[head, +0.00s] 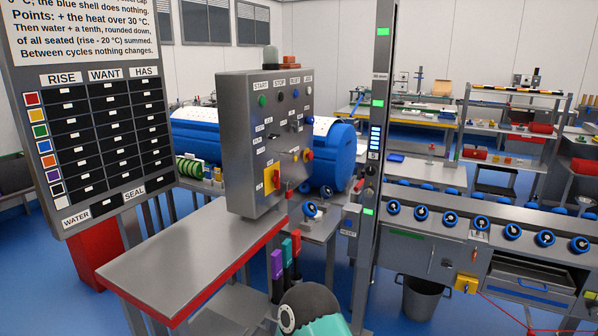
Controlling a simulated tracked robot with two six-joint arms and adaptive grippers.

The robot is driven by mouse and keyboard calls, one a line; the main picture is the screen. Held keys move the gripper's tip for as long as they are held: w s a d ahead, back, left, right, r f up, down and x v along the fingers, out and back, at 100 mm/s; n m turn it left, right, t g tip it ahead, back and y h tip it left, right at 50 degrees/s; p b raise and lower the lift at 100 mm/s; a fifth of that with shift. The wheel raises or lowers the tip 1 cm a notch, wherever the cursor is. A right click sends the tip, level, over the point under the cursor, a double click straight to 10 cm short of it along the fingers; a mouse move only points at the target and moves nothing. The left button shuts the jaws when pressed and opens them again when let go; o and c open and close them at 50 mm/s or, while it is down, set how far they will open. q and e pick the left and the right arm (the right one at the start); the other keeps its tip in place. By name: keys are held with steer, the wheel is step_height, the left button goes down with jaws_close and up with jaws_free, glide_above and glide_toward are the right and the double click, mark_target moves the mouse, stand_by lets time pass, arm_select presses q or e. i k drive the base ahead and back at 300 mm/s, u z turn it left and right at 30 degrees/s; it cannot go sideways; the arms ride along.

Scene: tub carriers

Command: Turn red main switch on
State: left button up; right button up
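A grey control cabinet (240,130) stands in the middle of the head view, on the far end of a grey bench. Low on its front is a yellow plate with a red rotary switch (273,180), which looks like the main switch. Its on or off position is too small to read. A smaller red and yellow knob (308,155) sits to its right. A green button (262,101) and other buttons form a row along the top. Neither of my grippers shows in the head view, and nothing visible touches the switch.
A grey bench with a red edge (190,255) extends in front of the cabinet. Purple (277,264), teal (287,252) and red handles stand close below it. A tall grey post (376,150) rises to the right. A display board (85,110) fills the left.

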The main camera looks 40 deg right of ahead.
mark_target(275, 178)
steer(key=z, duration=0.4)
steer(key=i, duration=0.85)
steer(key=z, duration=0.45)
